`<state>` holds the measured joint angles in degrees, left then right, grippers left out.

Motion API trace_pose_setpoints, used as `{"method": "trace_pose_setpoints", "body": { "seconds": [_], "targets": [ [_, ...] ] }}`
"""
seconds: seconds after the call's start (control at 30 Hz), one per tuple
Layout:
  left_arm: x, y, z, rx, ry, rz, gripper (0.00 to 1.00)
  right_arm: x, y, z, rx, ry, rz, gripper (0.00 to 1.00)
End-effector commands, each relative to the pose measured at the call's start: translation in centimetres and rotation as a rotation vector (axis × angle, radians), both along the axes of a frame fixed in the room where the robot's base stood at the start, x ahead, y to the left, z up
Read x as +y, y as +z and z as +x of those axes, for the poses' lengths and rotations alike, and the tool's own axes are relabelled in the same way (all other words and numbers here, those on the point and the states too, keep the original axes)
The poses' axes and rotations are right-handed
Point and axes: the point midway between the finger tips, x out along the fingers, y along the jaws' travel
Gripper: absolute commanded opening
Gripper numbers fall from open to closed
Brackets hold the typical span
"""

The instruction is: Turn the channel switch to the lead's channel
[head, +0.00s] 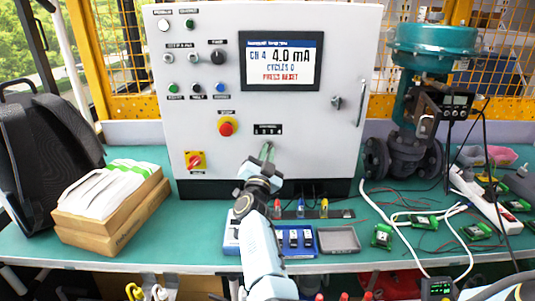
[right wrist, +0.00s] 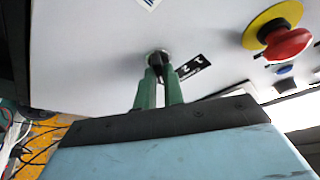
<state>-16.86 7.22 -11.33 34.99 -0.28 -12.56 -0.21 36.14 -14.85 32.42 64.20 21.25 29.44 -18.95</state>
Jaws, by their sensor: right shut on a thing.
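The channel switch (right wrist: 158,60) is a small dark knob on a round silver collar on the cabinet's front, under the number label (head: 267,131). My right gripper (right wrist: 160,84) has its green fingers shut on the knob, one on each side; it also shows in the head view (head: 267,153). The fingers hide much of the knob, so I cannot read its pointer. The cabinet's screen (head: 281,61) reads CH 4, 4.0 mA, CYCLES 0 and PRESS RESET. I cannot make out the lead's channel. My left gripper is not in view.
A red emergency button (head: 227,127) and a red-yellow rotary switch (head: 194,161) sit left of the channel switch. The valve (head: 408,125) with its positioner (head: 452,101) stands at right among cables. A grey tray (head: 339,241) and boxes (head: 112,215) lie on the table.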

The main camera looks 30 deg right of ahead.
Motion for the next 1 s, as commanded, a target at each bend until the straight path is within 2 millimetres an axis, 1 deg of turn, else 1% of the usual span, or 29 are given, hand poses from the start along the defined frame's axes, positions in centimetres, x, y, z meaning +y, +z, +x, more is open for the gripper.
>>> {"method": "trace_pose_setpoints", "body": {
  "seconds": [0.2, 0.3, 0.57, 0.97, 1.0],
  "targets": [
    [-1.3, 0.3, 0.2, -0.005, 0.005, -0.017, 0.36, 0.1, 0.0, 0.1, -0.063, 0.001, 0.108, 0.0],
    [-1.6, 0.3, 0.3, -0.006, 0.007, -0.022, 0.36, 0.1, 0.0, 0.1, -0.083, 0.001, 0.141, 0.0],
    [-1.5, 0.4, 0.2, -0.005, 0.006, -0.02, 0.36, 0.1, 0.0, 0.1, -0.11, 0.001, 0.182, 0.0],
    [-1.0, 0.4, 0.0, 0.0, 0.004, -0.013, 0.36, 0.1, 0.0, 0.1, -0.112, 0.001, 0.186, 0.0],
    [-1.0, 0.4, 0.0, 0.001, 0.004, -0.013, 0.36, 0.1, 0.0, 0.1, -0.112, 0.001, 0.186, 0.14]
  ]
}}
